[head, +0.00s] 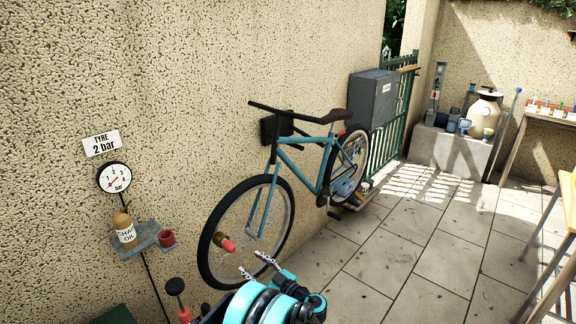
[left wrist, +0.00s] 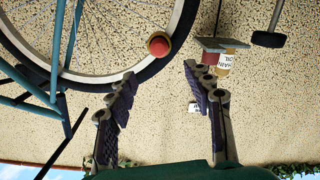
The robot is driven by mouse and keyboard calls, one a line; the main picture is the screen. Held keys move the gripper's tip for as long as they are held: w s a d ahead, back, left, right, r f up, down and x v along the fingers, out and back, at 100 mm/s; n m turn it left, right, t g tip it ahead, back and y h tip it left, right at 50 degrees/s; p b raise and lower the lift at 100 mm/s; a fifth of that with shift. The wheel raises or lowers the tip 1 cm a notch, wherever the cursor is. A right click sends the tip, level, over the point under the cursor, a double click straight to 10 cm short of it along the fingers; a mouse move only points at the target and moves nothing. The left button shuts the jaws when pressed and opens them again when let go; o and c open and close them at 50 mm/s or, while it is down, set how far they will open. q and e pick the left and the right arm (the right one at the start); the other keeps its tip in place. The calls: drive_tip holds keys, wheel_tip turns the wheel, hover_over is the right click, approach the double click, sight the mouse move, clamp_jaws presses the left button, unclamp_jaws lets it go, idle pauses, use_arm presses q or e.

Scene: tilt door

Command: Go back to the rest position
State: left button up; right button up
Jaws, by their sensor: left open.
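My left gripper (head: 257,266) is at the bottom middle of the head view, in front of the bicycle's front wheel (head: 205,262). Its two fingers are spread and nothing is between them. The left wrist view shows the same open fingers (left wrist: 160,80), with an upside-down scene behind. A red and brown knob-like piece (head: 226,243) shows at the wheel; it also shows in the wrist view (left wrist: 159,44), apart from the fingers. My right gripper is in neither view.
A small wall shelf (head: 135,240) holds a chain oil bottle (head: 125,229) and a red cup (head: 167,239). A pressure gauge (head: 114,178) hangs above. A grey box (head: 373,98) is on the wall by a green gate (head: 392,125).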

use_arm(q)
drive_tip(key=s+a+r+m+g+h, duration=0.4)
drive_tip(key=s+a+r+m+h, duration=0.4)
drive_tip(key=s, duration=0.4)
drive_tip(key=s+d+m+h, duration=0.2)
drive_tip(key=s+h, duration=0.1)
drive_tip(key=s, duration=0.7)
drive_tip(key=s+d+m+h, duration=0.3)
drive_tip(key=s, duration=0.7)
drive_tip(key=shift+r, duration=0.25)
drive_tip(key=shift+d, duration=0.1)
